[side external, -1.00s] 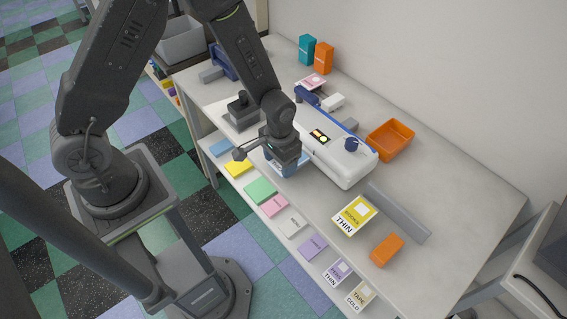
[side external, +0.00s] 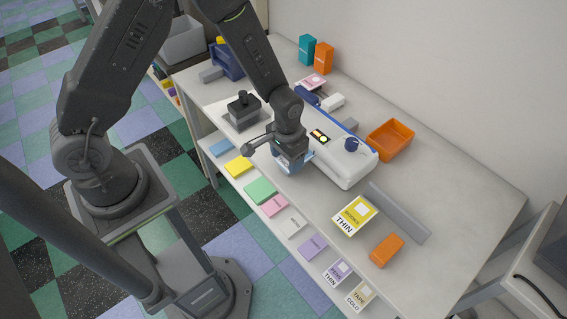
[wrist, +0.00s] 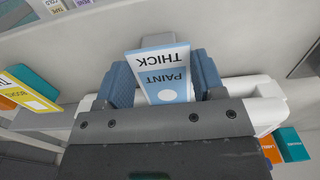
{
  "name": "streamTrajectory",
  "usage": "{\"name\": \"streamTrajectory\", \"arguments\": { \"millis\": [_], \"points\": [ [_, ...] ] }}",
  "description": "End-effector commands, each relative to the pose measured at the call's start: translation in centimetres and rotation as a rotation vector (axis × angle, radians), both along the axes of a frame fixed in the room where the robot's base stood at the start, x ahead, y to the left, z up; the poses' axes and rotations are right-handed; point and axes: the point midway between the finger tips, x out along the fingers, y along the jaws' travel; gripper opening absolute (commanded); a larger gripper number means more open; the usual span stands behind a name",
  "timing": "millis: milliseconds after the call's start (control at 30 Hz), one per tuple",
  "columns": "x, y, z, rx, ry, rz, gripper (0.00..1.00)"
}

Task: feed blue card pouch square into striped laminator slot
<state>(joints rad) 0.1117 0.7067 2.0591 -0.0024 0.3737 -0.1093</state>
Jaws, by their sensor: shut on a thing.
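My gripper (side external: 292,165) is shut on a blue card pouch labelled "PAINT THICK" (wrist: 162,72). In the wrist view the pouch stands out between the two blue finger pads. In the side view only a bit of pale blue shows at the fingertips. The white laminator (side external: 345,172), with a blue stripe along its back edge, a small lit panel and a dark blue knob, sits right beside the gripper. Its white body shows on both sides of my gripper in the wrist view (wrist: 264,88). The slot is hidden, so I cannot tell whether the pouch touches it.
A yellow "THIN" card (side external: 354,215), an orange block (side external: 387,250) and a grey bar (side external: 400,213) lie right of the laminator. An orange tray (side external: 390,140) stands behind. A black stamp-like block (side external: 243,112) stands left. Several coloured cards lie along the front shelf.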

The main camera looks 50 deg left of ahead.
Motion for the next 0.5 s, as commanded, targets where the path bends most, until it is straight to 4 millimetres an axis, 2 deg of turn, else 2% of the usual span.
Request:
{"name": "streamTrajectory", "arguments": {
  "millis": [133, 167, 433, 500],
  "points": [
    [-0.02, 0.01, -0.01, 0.0, 0.001, 0.0, 0.4],
    [-0.02, 0.01, -0.01, 0.0, 0.001, 0.0, 0.64],
    [-0.04, 0.0, -0.01, 0.0, 0.001, 0.0, 0.9],
    [-0.04, 0.0, -0.01, 0.0, 0.001, 0.0, 0.92]
  ]
}}
